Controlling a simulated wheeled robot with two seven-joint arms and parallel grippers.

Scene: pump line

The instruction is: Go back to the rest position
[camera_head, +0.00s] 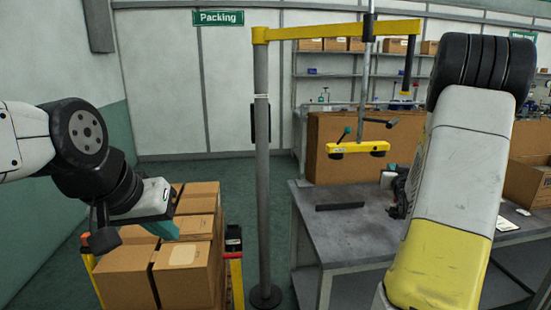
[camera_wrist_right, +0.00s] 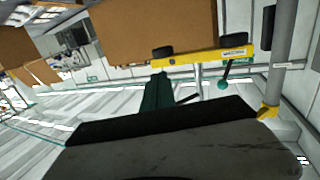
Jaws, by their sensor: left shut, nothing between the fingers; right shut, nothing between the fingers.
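My left gripper (camera_head: 163,228), with teal fingers, hangs over the stacked cartons at the lower left of the head view. It looks shut and empty. My right arm stands up in the right half of the head view and hides most of its gripper, beside the bench. In the right wrist view my right gripper (camera_wrist_right: 158,90) shows as dark green fingers, shut with nothing in them. The yellow lifter bar (camera_head: 358,147) with dark cups hangs apart from both grippers. It also shows in the right wrist view (camera_wrist_right: 203,57).
Cartons (camera_head: 184,275) are stacked beneath my left gripper. A grey post (camera_head: 261,180) with a yellow boom (camera_head: 340,30) stands mid-view. The grey bench (camera_head: 350,230) carries a dark flat bar (camera_head: 340,206) and a large brown carton (camera_head: 350,160). Floor is open behind the cartons.

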